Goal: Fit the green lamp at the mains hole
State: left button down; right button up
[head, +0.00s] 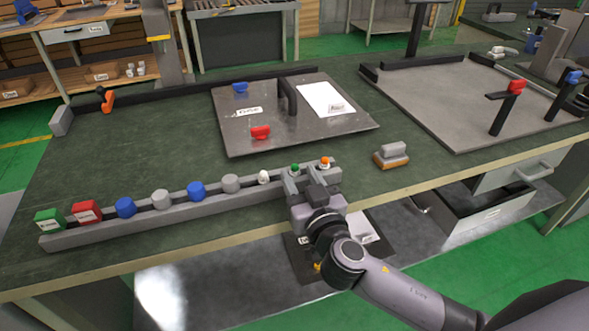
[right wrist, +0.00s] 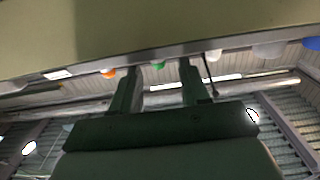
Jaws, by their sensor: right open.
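The green lamp (head: 294,168) is a small green-topped piece near the right end of the grey rail (head: 150,222), between a white lamp (head: 263,177) and an orange lamp (head: 325,161). My right gripper (head: 308,174) is open at the rail, close to the green lamp. In the right wrist view, the green lamp (right wrist: 157,65) appears between the two spread fingers (right wrist: 160,80), with the orange lamp (right wrist: 108,73) and white lamp (right wrist: 213,56) outside them. Contact cannot be told. I cannot make out the mains hole. My left gripper is not in view.
Blue and grey knobs and green and red blocks (head: 87,212) fill the rail's left part. A metal panel (head: 215,105) with a handle, blue and red pieces and a white sheet lies behind. A grey-and-brown block (head: 391,155) stands right. A walled tray (head: 455,100) lies farther right.

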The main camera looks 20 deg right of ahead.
aim_at(296, 171)
jog(key=shift+w+p, duration=0.3)
jog(key=shift+w, duration=1.7)
jog(key=shift+f, duration=0.1)
grip_shut()
